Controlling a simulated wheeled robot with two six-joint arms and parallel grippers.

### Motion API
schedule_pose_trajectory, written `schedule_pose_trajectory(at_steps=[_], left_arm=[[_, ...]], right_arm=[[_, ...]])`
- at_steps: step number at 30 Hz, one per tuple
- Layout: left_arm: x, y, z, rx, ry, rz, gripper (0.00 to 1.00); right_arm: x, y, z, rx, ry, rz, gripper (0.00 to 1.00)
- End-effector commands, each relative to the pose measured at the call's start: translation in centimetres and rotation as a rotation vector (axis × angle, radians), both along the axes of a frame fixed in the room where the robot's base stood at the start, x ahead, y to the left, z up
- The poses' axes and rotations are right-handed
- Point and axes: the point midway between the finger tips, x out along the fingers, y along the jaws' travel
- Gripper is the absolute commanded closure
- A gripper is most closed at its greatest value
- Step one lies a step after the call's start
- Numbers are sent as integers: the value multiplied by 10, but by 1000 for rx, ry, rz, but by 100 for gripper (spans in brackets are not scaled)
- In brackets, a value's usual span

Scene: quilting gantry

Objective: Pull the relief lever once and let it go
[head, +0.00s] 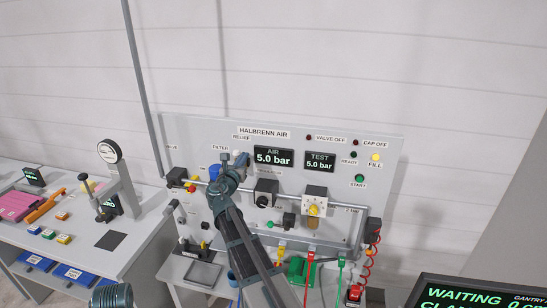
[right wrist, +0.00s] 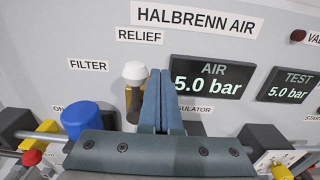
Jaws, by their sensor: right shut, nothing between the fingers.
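The relief fitting, a white rounded cap (right wrist: 134,72) on a brass body (right wrist: 134,100), sits below the RELIEF label (right wrist: 139,35) in the right wrist view. My right gripper (right wrist: 161,75) is shut and empty, its two fingers pressed together just right of the cap. They overlap the brass body's right side; I cannot tell whether they touch it. In the head view my right gripper (head: 243,158) is in front of the panel below the RELIEF label, and the fitting is small there. A separate lever handle cannot be made out. My left gripper is out of view.
The AIR display (head: 273,157) and TEST display (head: 320,161) both read 5.0 bar. The yellow FILL lamp (head: 376,157) looks lit. A blue filter cap (right wrist: 86,119) and the regulator block (head: 266,192) flank the gripper. A side bench (head: 110,240) stands left.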

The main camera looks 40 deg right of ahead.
Motion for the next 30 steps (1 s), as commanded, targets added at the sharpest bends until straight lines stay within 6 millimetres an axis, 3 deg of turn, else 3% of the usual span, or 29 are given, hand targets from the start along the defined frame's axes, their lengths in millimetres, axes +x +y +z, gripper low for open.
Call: schedule_pose_trajectory(at_steps=[17, 30], left_arm=[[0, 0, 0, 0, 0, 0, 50], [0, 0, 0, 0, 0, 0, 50]], right_arm=[[-17, -14, 0, 0, 0, -1, 100], [-35, 5, 0, 0, 0, -1, 100]])
